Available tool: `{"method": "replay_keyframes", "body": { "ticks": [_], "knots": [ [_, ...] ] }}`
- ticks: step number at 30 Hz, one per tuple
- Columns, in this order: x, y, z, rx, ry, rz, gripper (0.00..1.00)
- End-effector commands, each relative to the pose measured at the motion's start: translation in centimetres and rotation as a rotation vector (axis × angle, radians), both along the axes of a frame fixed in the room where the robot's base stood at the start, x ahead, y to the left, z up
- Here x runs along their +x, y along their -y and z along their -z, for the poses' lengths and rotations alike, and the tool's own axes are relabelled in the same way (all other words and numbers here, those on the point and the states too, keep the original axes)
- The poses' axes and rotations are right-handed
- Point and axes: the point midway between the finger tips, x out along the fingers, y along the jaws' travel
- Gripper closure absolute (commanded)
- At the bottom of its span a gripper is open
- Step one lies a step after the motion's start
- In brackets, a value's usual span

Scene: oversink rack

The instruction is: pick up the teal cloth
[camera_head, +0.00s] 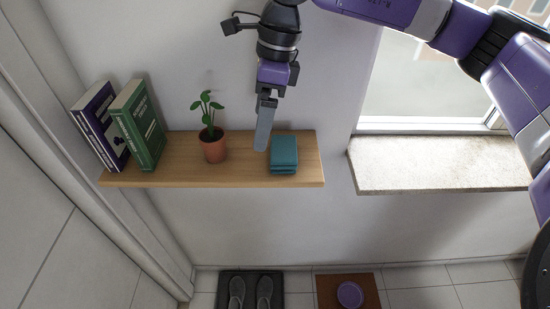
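The teal cloth (284,153) is folded into a small stack and lies near the right end of the wooden shelf (235,178). My gripper (262,146) points down just to the left of the cloth, with its grey fingers seen in line as one long strip. The fingertips are close to the shelf top, and I see a narrow gap between them and the cloth. I cannot tell whether they touch the shelf or how far apart the fingers are.
A potted plant (213,148) stands left of my gripper. A purple book (101,125) and a green book (140,125) lean at the shelf's left end. A stone window sill (440,177) is to the right. Shoes (264,291) and a purple bowl (349,295) are on mats below.

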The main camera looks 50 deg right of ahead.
Motion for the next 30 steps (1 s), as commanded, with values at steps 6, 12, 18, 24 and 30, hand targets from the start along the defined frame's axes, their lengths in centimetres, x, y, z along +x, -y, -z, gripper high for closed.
{"method": "replay_keyframes", "body": {
  "ticks": [6,12,18,24,30],
  "knots": [
    [-1.5,4.7,1.2,-0.171,-0.084,0.027,0.00],
    [-2.1,5.2,2.3,-0.189,-0.108,0.025,0.00],
    [-2.1,5.1,4.1,-0.188,-0.106,0.024,0.00],
    [-2.2,5.3,6.5,-0.184,-0.108,0.023,0.00],
    [-2.1,5.3,8.7,-0.186,-0.105,0.023,0.00]
  ]
}}
